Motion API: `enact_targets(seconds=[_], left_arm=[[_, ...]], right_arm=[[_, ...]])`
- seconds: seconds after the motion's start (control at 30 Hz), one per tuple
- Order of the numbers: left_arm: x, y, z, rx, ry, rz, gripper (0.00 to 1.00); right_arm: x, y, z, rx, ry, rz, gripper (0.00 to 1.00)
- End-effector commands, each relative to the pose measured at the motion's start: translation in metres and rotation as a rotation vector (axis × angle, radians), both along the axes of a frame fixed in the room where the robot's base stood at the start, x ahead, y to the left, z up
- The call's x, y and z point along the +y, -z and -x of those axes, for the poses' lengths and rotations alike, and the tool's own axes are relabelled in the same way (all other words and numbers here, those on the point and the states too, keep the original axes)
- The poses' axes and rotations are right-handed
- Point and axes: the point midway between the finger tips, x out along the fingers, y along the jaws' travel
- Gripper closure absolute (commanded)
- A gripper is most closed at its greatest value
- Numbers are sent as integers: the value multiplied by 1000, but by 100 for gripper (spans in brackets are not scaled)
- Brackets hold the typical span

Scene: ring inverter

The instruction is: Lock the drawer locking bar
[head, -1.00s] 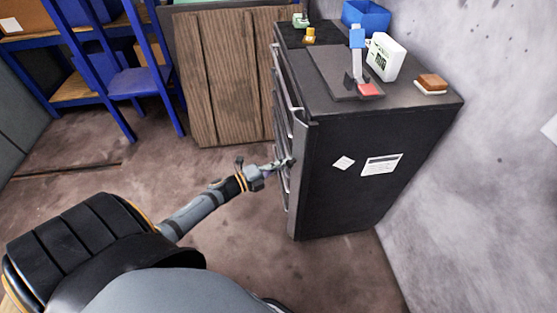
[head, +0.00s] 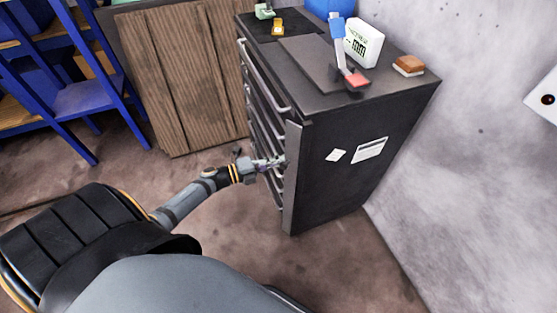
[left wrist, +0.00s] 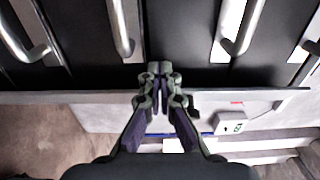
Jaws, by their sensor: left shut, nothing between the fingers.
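The dark drawer cabinet (head: 345,165) stands against the wall, its front with several drawer handles (head: 264,80) facing left. The locking bar (head: 292,180) is a tall grey strip at the cabinet's near front vertical edge. I cannot tell how far it is swung. My left gripper (head: 280,162) is at about mid-height beside this bar, at the drawer fronts. In the left wrist view, its fingertips (left wrist: 160,68) are together and empty, over the dark drawer fronts (left wrist: 175,40) between bright handles. Whether they touch the bar is unclear. My right gripper is not in view.
On the cabinet top are a toggle clamp (head: 345,60), a white display box (head: 363,42), a brown block (head: 408,65) and a blue bin (head: 328,8). A wooden cabinet (head: 185,75) and blue shelves (head: 90,95) stand behind. The floor left of the drawers is open.

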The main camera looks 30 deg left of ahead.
Motion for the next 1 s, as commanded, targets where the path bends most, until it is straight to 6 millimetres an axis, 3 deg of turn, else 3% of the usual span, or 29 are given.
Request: enact_targets(seconds=[0.63,1.0], left_arm=[[0,0,0,0,-1,0,100],[2,0,3,1,0,-1,100]], right_arm=[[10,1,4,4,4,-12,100],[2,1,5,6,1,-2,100]])
